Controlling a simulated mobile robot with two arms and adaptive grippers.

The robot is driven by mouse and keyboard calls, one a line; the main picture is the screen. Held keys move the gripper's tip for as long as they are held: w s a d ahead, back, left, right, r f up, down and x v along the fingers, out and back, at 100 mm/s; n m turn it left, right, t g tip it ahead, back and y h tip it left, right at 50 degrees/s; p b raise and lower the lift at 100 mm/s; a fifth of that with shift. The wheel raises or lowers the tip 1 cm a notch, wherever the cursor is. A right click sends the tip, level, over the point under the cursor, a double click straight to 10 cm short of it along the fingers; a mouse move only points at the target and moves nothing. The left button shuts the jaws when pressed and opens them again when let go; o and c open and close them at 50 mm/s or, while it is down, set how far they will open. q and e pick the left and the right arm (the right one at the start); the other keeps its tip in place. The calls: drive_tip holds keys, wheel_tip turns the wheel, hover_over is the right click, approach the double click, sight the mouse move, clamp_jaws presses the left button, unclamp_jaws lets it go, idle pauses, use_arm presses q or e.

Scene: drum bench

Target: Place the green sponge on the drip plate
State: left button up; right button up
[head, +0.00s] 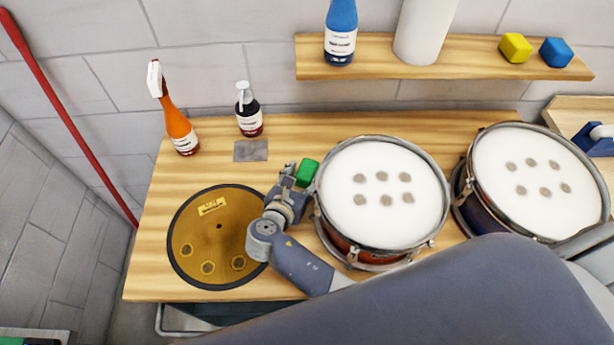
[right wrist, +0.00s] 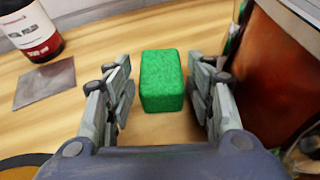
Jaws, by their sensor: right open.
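The green sponge (head: 307,172) lies on the bench just left of the nearer drum. In the right wrist view the sponge (right wrist: 162,80) sits between the two spread fingers of my right gripper (right wrist: 160,95), with bare wood showing on both sides of it. The right gripper (head: 293,172) is open, low over the bench. My left gripper is not in view.
The drum with a white head (head: 382,190) stands close to the right of the gripper. A second drum (head: 537,180) is farther right. A grey square (head: 251,151), a dark bottle (head: 248,112) and an orange spray bottle (head: 180,130) are at the back left. A shelf (head: 385,62) hangs above.

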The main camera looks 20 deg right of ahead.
sight(306, 172)
drive_tip(key=b+x, duration=0.1)
drive_tip(key=x, duration=0.1)
drive_tip(key=shift+w+d+f, duration=0.15)
drive_tip(key=shift+f, duration=0.1)
drive_tip(key=shift+w+d+b, duration=0.25)
drive_tip(key=shift+w+b, duration=0.05)
drive_tip(key=shift+w, duration=0.05)
drive_tip(key=shift+s, duration=0.1)
drive_tip(key=c, duration=0.6)
drive_tip(key=shift+r, duration=0.1)
drive_tip(key=shift+c, duration=0.2)
wheel_tip(306, 172, up, 18)
drive_tip(key=shift+b, duration=0.45)
